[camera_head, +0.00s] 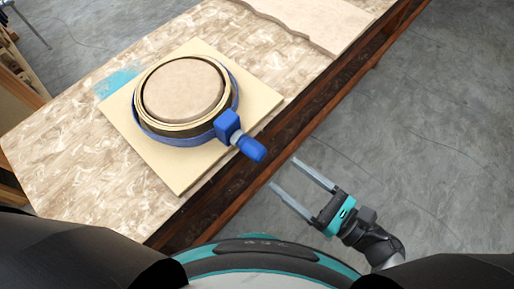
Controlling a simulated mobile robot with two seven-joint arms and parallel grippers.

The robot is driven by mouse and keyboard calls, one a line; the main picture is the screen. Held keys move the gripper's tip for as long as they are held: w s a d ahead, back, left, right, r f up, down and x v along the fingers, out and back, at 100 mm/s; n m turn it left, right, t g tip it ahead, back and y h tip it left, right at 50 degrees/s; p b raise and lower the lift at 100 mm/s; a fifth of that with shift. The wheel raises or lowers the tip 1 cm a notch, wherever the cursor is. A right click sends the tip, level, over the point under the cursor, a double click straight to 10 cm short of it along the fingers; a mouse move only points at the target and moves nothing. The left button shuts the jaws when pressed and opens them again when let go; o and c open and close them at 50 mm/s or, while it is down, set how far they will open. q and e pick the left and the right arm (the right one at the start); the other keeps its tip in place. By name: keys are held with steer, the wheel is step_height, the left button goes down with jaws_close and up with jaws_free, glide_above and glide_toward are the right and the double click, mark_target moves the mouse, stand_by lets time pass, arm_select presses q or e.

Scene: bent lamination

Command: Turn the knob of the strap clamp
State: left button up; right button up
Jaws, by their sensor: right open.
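The strap clamp (227,126) is blue, with its strap running around a round bent lamination (150,127) of thin wood layers. A round wooden form (184,90) fills the inside of the ring. The clamp's blue knob (251,148) sticks out toward the lower right, past the edge of the square board beneath. My right gripper (283,172) is open and empty, to the lower right of the knob and apart from it. Its two long grey fingers point up and left toward the bench edge. My left gripper is not in view.
The square pale board (172,171) lies on the workbench (50,150), which has a dark wooden front edge (305,104). A wavy-edged wooden sheet (312,18) lies at the far end. Grey floor (430,130) is free to the right of the bench.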

mark_target(263, 158)
steer(key=x, duration=0.9)
steer(key=shift+w+a, duration=0.1)
steer(key=shift+c, duration=0.3)
jaws_close()
